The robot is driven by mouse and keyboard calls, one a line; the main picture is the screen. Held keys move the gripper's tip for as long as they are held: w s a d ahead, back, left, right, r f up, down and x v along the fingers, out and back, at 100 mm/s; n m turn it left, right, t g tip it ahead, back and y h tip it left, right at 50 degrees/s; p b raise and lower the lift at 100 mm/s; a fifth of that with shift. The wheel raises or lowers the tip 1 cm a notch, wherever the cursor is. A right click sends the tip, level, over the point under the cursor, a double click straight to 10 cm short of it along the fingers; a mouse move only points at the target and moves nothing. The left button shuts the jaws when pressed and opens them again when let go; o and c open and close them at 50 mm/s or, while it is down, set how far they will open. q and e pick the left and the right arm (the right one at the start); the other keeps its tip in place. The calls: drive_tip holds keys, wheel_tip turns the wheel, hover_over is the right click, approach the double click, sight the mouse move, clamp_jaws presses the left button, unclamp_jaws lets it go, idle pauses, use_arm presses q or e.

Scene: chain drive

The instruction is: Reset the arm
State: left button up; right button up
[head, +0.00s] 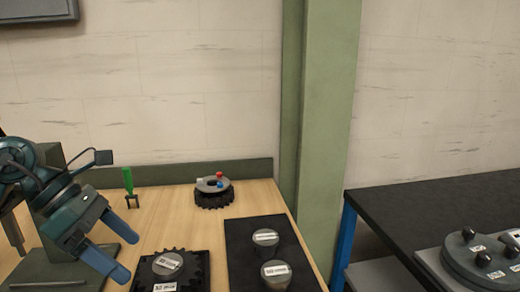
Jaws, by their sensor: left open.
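My left gripper (120,246) is at the lower left in the head view, over the left part of the wooden table. Its two blue fingers are spread apart with nothing between them. It is to the left of a dark toothed sprocket (195,262) that has a grey labelled hub (168,264). My left arm comes in from the left edge. My right gripper is not in the picture.
A black plate (240,258) with two grey labelled cylinders (265,239) lies on the wooden table (165,225). Behind are a green-handled tool (128,181) and a dark toothed ring (214,198) with coloured knobs. A green post (328,120) separates this table from a black bench (440,207) holding a grey round device (485,262).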

use_arm(q)
drive_tip(key=w+d+f+n+t+h+p, duration=0.1)
drive_tip(key=w+d+f+n+t+h, duration=0.15)
drive_tip(key=d+n+t+h, duration=0.85)
wheel_tip(320, 180, down, 14)
drive_tip(key=a+f+n+t+y+p, duration=0.1)
drive_tip(key=n+t+y, duration=0.65)
drive_tip(key=n, duration=1.85)
drive_tip(key=s+f+n+g+y, duration=0.8)
drive_tip(key=s+f, duration=0.4)
drive_tip(key=f, duration=0.4)
drive_tip(key=shift+s+n+g, duration=0.25)
drive_tip(key=shift+n+g, duration=0.05)
drive_tip(key=shift+g, duration=0.05)
drive_tip(key=shift+a, duration=0.1)
